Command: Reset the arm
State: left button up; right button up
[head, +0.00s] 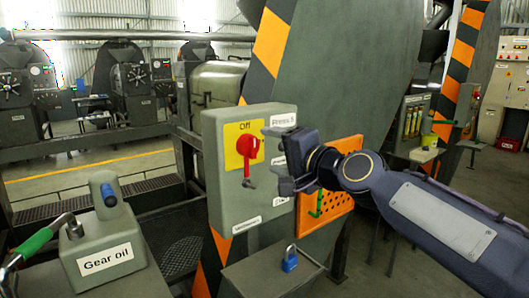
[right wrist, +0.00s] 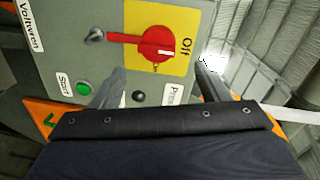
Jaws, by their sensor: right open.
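My right arm (head: 440,215) comes in from the right in the head view. Its gripper (head: 272,158) is open and empty in front of the grey control box (head: 225,190). The box carries a red rotary switch (head: 247,147) on a yellow plate marked "Off"; its handle points down, away from that word. In the right wrist view the open jaws (right wrist: 160,82) have nothing between them but the view of the panel. The red switch (right wrist: 160,44) and a green start button (right wrist: 83,89) show beyond the fingers. My left gripper is not in view.
A blue padlock (head: 290,259) sits on a grey box below the control box. A gear oil unit (head: 105,258) with a green-handled lever (head: 33,243) stands at the lower left. An orange perforated panel (head: 336,207) is behind my right wrist. Striped machine frames stand behind.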

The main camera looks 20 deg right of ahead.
jog(key=shift+s+d, duration=0.15)
jog(key=shift+s, duration=0.3)
jog(key=s+f+n+g+h, duration=0.2)
jog(key=s+f+n+g, duration=0.8)
jog(key=s+f, duration=1.8)
notch_tip(320, 180, down, 4)
jog(key=shift+d+f+g, duration=0.2)
jog(key=shift+d+g, duration=0.1)
